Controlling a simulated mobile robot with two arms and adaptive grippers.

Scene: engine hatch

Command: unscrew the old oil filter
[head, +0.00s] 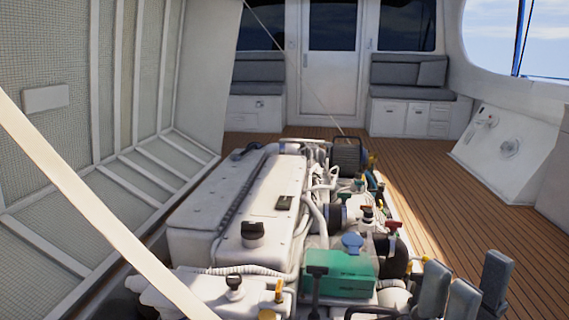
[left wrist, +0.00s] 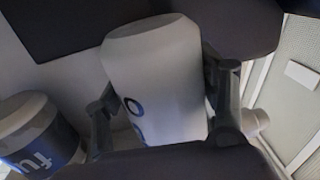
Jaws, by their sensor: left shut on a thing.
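In the left wrist view a white cylindrical oil filter (left wrist: 150,55) with dark blue round lettering stands between the fingers of my left gripper (left wrist: 160,88). The gripper is shut on the filter, with one finger on each side. The filter's lower end is hidden behind the gripper. In the head view neither this filter nor my left gripper shows. My right gripper (head: 470,285) is at the lower right of the head view, its grey fingers pointing up and apart, empty, beside the engine.
A second white canister (left wrist: 35,130) with a blue "fu" label is close by. The white engine (head: 240,210) fills the middle, with a green box (head: 345,272) at its front. The raised hatch (head: 70,150) is at left, a pale strut (head: 90,205) crossing it. The wooden deck (head: 450,200) at right is clear.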

